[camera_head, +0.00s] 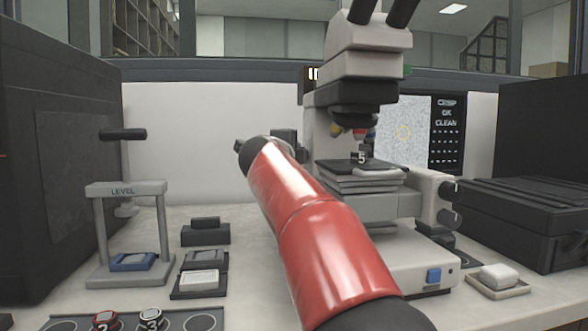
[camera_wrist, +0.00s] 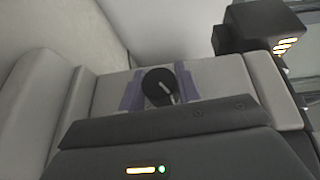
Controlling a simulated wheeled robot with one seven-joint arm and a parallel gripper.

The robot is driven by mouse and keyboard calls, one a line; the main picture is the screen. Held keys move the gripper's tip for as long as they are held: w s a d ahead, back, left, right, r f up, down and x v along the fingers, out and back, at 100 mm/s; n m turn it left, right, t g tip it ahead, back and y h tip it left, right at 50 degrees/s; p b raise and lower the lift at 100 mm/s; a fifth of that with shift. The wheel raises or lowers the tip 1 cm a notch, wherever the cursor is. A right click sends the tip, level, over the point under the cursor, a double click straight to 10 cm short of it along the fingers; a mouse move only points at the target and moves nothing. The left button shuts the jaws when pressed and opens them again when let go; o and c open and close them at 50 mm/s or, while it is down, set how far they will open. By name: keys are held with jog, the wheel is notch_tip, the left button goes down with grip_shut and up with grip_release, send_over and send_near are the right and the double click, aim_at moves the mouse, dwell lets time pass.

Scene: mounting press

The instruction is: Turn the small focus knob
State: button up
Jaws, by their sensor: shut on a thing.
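In the wrist view, a small dark round focus knob (camera_wrist: 157,80) with a white mark on its face stands out from a pale body. The two purplish fingers of my gripper (camera_wrist: 160,90) are closed on it from left and right. In the head view, the microscope (camera_head: 370,65) stands right of the middle of the bench. My red arm reaches along its left side and hides the gripped knob and my fingertips. Dark knobs (camera_head: 448,190) show on the microscope's right side, apart from my arm.
A stand marked LEVEL (camera_head: 127,188) and several small blocks are at the left. A small dish with a white block (camera_head: 499,275) lies at the right. A screen (camera_head: 403,132) behind the microscope reads CRISP OK CLEAN. Dark cabinets flank the bench.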

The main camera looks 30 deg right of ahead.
jog(key=shift+f+m+t+h+b, duration=0.45)
jog(key=shift+t+h+b, duration=0.3)
jog(key=shift+b, duration=1.35)
jog(key=shift+r+m+t+b, duration=0.25)
jog(key=shift+t+b, duration=0.1)
jog(key=shift+b, duration=0.25)
jog(key=shift+r, duration=0.1)
jog(key=o, duration=1)
jog(key=shift+r, duration=0.1)
jog(key=shift+b+v, duration=0.55)
jog(key=shift+v, duration=3.35)
jog(key=shift+h, duration=0.25)
